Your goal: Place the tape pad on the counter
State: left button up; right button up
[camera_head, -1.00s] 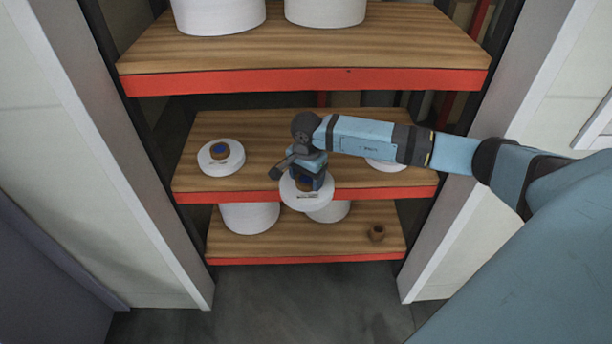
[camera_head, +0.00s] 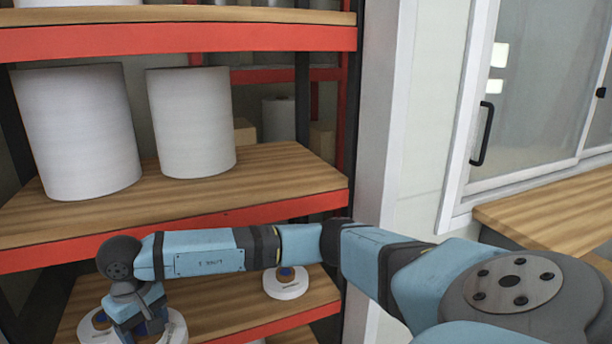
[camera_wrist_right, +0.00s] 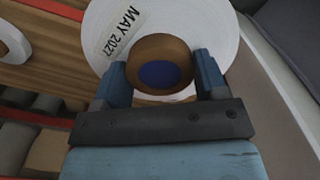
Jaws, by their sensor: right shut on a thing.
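The tape pad (camera_wrist_right: 215,30) is a white disc with a brown core, a blue centre and a "MAY 2027" label. My right gripper (camera_wrist_right: 162,78) is shut on its core, one finger on each side, in the right wrist view. In the head view this gripper (camera_head: 140,318) is at the lower left, in front of the shelf, and the held pad (camera_head: 178,326) is partly hidden and cut by the frame edge. The counter (camera_head: 555,212) has a wooden top and stands at the right, beyond a pale post. My left gripper is not in view.
Another white pad (camera_head: 286,289) lies on the lower shelf (camera_head: 235,310). Large white rolls (camera_head: 78,130) stand on the shelf above. The red shelf edge (camera_head: 200,226) and the pale post (camera_head: 395,120) are close to my right arm. The visible countertop is clear.

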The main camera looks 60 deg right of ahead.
aim_at(562, 213)
jog(key=k+l+z, duration=0.1)
jog(key=k+z, duration=0.2)
jog(key=k, duration=0.3)
jog(key=z, duration=1.45)
jog(key=i+l, duration=0.1)
jog(key=l, duration=0.35)
jog(key=i+l+z, duration=0.15)
jog(key=l, duration=0.3)
